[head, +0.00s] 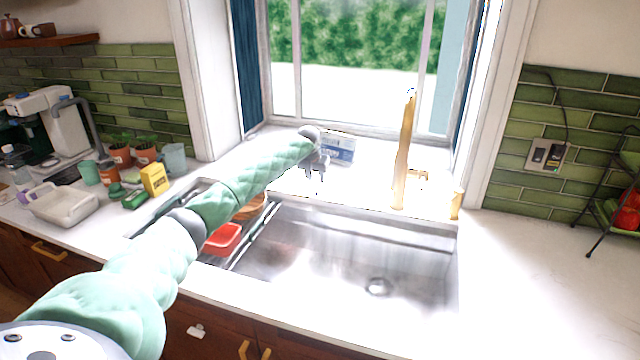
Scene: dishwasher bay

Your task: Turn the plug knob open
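The steel sink (345,245) lies below the window, with a round drain (377,287) in its floor. A tall gold faucet (403,160) stands behind it, with a small gold handle (419,175) at its right. A short gold cylinder (456,204) stands at the sink's back right corner; I cannot tell whether it is the plug knob. My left gripper (316,181) points down near the sink's back edge, left of the faucet and apart from it. Its fingers are small and dark, and I cannot tell their opening. My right gripper is not in view.
A blue and white box (339,149) stands on the sill behind my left gripper. A red container (223,239) sits in the sink's left part. Potted plants, a yellow box (154,179) and a white tray (64,204) crowd the left counter. The right counter is mostly clear.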

